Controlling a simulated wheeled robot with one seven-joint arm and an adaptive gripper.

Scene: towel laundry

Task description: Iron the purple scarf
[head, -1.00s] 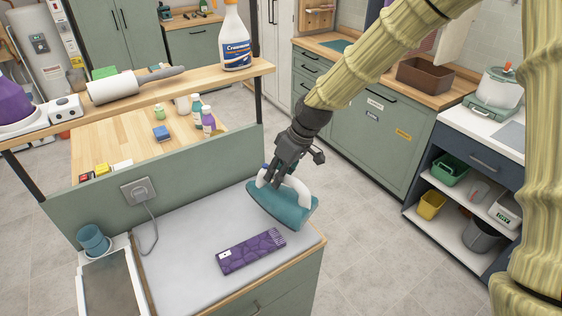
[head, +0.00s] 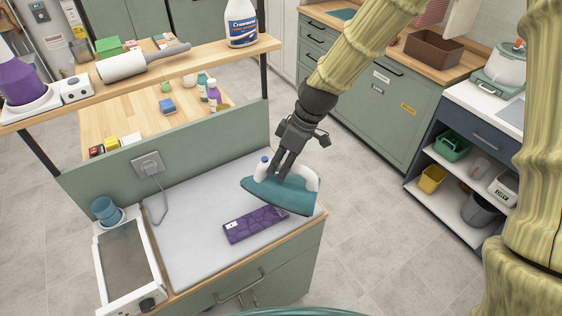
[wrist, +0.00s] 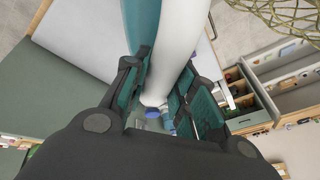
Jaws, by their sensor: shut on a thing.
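The purple scarf (head: 250,225) lies folded flat on the pale ironing surface (head: 185,245), its fringed end toward the right. My gripper (head: 277,174) is shut on the white handle of the teal iron (head: 275,195). In the head view the iron is above the scarf's right, fringed end and hides part of it; I cannot tell whether it touches the scarf. In the wrist view the white handle (wrist: 175,50) runs between my gripper's fingers (wrist: 165,100).
A wooden shelf (head: 190,62) above the back panel carries a lint roller (head: 125,66) and a spray bottle (head: 241,22). A cord hangs from the wall socket (head: 147,163).

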